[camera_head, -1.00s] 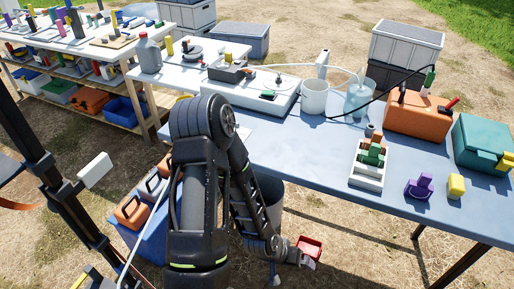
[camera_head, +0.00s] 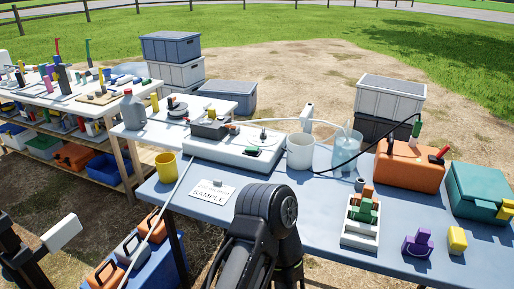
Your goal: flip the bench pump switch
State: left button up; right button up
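The bench pump (camera_head: 236,147) is a long white box on the blue table, left of the white mug-like beaker. On its top are a dark grey block (camera_head: 208,130), a small red part (camera_head: 231,128), a green part (camera_head: 252,152) and a round dial-like piece (camera_head: 264,138). I cannot tell for certain which of these is the switch, or its position. One of my dark arms rises at the bottom middle, in front of the table. Neither of my grippers shows, and nothing of mine touches the pump.
On the blue table (camera_head: 310,205) are a white beaker (camera_head: 300,152), a clear beaker (camera_head: 346,150), a SAMPLE card (camera_head: 211,192), a yellow cup (camera_head: 166,166), a white rack (camera_head: 360,232), an orange case (camera_head: 408,168) and a teal case (camera_head: 478,190). The table's front middle is partly bare.

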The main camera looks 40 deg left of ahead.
aim_at(250, 149)
jog(key=i+j, duration=0.15)
jog(key=i, duration=0.35)
jog(key=u, duration=1.65)
